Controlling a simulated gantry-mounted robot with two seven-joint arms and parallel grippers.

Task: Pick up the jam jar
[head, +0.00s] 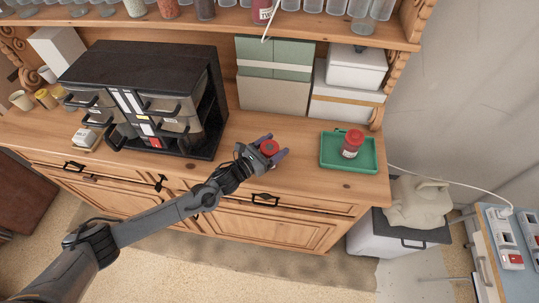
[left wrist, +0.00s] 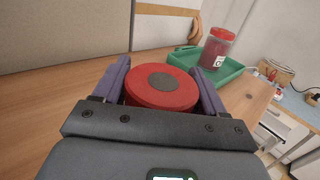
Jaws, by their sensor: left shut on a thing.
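My left gripper (head: 274,147) is over the front of the dresser top, left of the green tray. Its two fingers are shut on a red-lidded jar (head: 269,148), one on each side. In the left wrist view the jar's red lid (left wrist: 162,88) with a grey round centre fills the space between the fingers; its body is mostly hidden. I cannot tell whether its base touches the wood. A second red-lidded jar (head: 351,143), with red contents and a white label, stands upright on the tray; it also shows in the left wrist view (left wrist: 216,48). My right gripper is not in view.
The green tray (head: 331,163) lies near the dresser's right end. A black drawer cabinet (head: 208,103) stands left, and green-and-beige boxes (head: 273,95) and white boxes (head: 355,70) stand behind. A shelf of jars (head: 312,25) hangs above. Bare wood lies around the gripper.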

